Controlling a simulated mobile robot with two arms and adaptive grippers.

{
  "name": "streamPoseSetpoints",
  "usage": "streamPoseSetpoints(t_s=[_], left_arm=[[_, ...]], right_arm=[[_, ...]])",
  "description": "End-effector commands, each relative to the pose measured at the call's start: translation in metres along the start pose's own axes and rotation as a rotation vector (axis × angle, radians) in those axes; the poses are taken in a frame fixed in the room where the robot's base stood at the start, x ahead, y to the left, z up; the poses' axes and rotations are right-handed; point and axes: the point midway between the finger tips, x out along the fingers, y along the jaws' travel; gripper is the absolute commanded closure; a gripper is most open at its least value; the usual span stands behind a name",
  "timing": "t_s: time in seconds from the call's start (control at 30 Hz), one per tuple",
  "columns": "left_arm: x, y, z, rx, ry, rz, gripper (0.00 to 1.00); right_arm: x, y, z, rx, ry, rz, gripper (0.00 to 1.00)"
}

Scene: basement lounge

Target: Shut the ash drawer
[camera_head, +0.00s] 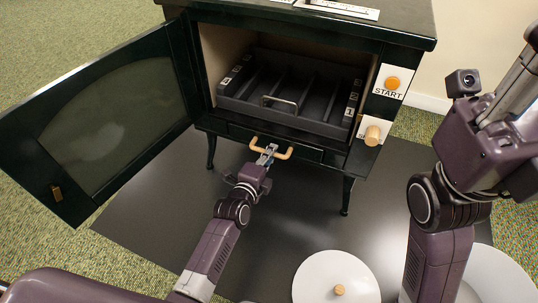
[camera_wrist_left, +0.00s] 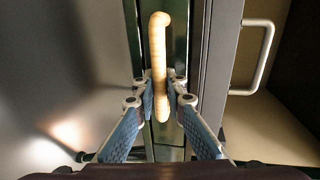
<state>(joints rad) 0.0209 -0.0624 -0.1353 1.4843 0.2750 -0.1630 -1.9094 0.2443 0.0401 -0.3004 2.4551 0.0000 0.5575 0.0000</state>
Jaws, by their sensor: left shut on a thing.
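The ash drawer (camera_head: 308,153) is the low, dark green drawer beneath the stove's open firebox. It has a pale wooden bar handle (camera_head: 285,154), which also shows in the left wrist view (camera_wrist_left: 158,48). My left gripper (camera_head: 266,156) is shut on this handle, with a finger on each side of it in the left wrist view (camera_wrist_left: 162,95). The drawer front looks close to the stove body; I cannot tell whether a small gap remains. My right gripper (camera_head: 518,85) is partly in view at the upper right, its fingertips cut off or unclear.
The stove's glass door (camera_head: 115,125) hangs wide open to the left. A dark slotted tray (camera_head: 300,118) with a metal handle sits inside the firebox. An orange START button (camera_head: 392,83) and wooden knob (camera_head: 373,134) are at right. A round white lid (camera_head: 318,280) is in front.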

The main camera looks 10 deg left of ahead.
Motion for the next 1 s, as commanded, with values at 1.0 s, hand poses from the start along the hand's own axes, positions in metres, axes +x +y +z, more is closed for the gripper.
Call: streamPoseSetpoints(t_s=[1.0], left_arm=[[-0.045, 0.000, 0.000, 0.002, 0.000, -0.002, 0.72]], right_arm=[[0.001, -0.001, -0.002, -0.002, 0.008, -0.005, 0.71]])
